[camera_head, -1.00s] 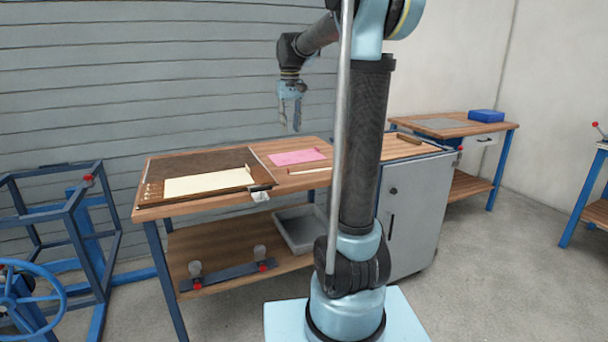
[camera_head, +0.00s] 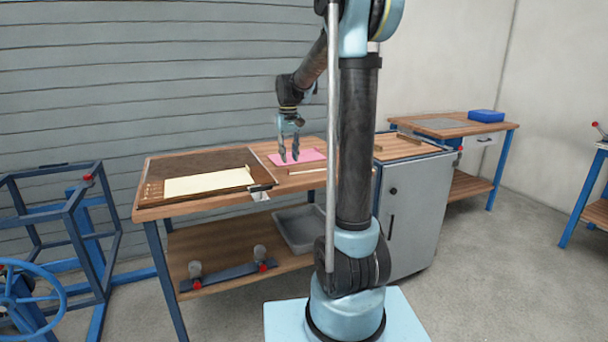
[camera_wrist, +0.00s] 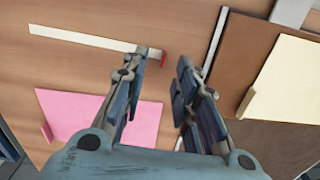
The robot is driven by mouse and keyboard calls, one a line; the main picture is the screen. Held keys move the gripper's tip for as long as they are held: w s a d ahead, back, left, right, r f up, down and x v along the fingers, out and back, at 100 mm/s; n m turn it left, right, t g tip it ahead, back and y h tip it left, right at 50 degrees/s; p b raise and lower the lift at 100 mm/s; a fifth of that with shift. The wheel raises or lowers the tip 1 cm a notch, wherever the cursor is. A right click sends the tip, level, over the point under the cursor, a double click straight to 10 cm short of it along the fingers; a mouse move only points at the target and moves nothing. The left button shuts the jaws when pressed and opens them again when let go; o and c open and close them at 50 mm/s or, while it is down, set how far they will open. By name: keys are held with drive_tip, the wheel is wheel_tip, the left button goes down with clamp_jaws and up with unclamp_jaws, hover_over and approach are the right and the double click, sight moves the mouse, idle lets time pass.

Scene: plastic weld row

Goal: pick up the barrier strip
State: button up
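A thin pale strip with a red end, which I take to be the barrier strip, lies flat on the wooden bench top (camera_head: 178,208). It shows at the upper left of the wrist view (camera_wrist: 80,38) and in front of the pink sheet in the head view (camera_head: 312,170). My gripper (camera_head: 290,158) points down above the bench near the pink sheet. In the wrist view my gripper (camera_wrist: 162,60) is open and empty, with the strip's red end showing between its fingertips. The left finger overlaps part of the strip near that end.
A pink sheet (camera_head: 310,155) with a small tab lies beside the strip; it also shows in the wrist view (camera_wrist: 75,108). A brown board (camera_head: 215,164) carrying a cream sheet (camera_head: 205,183) lies on the left. A grey cabinet (camera_head: 410,215) stands at the right.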

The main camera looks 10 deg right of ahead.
drive_tip(key=shift+w+a+f, duration=0.1)
drive_tip(key=shift+a+f, duration=0.05)
drive_tip(key=shift+f, duration=1.25)
drive_tip(key=shift+a+f, duration=0.15)
drive_tip(key=shift+f, duration=1.25)
clamp_jaws()
